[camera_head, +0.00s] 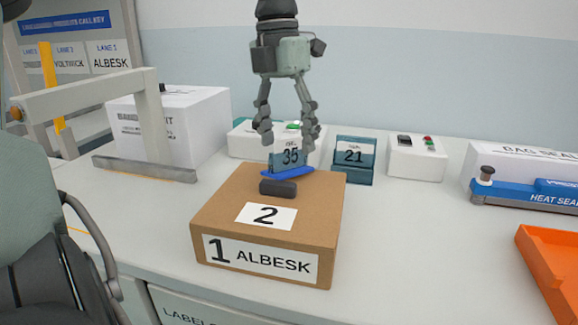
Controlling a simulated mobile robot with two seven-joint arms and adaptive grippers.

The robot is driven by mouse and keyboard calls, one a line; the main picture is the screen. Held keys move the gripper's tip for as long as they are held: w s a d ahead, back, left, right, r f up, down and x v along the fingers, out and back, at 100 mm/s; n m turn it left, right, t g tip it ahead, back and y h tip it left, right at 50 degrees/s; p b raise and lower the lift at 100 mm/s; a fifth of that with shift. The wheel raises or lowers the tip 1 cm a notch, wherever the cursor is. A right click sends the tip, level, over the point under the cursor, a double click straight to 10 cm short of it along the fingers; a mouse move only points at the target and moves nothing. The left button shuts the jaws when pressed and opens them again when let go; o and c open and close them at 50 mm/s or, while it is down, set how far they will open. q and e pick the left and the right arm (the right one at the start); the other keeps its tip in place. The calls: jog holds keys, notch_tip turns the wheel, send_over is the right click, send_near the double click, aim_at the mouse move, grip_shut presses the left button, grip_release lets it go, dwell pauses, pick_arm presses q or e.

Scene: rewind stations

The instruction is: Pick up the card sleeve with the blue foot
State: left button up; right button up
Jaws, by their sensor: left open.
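The card sleeve with the blue foot (287,173) shows the number 35 and stands upright at the back of the cardboard box's top. Whether the foot rests fully on the box is hard to tell. My left gripper (288,132) points down from above, its two fingers spread apart. Its fingertips are around the height of the sleeve's upper edge, one to each side in the picture, and nothing is visibly gripped. A second card sleeve (352,165), numbered 21 with a dark teal foot, stands on the table to the right. My right gripper is not in view.
The cardboard box (220,208) labelled ALBESK carries a dark grey block (278,188) in front of the sleeve. White boxes (415,160) stand behind. A grey frame (150,120) is at left, a heat sealer (520,190) and orange tray (545,265) at right. Table right of the box is clear.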

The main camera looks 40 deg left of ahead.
aim_at(288, 158)
pick_arm(q)
notch_tip(288, 158, down, 4)
jog(key=shift+d, duration=0.15)
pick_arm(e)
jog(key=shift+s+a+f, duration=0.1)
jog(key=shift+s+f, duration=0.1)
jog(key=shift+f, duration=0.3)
pick_arm(q)
jog(key=shift+c, duration=0.5)
jog(key=c, duration=1.3)
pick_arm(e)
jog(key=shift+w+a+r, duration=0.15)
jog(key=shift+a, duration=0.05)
pick_arm(q)
jog(key=shift+r, duration=0.1)
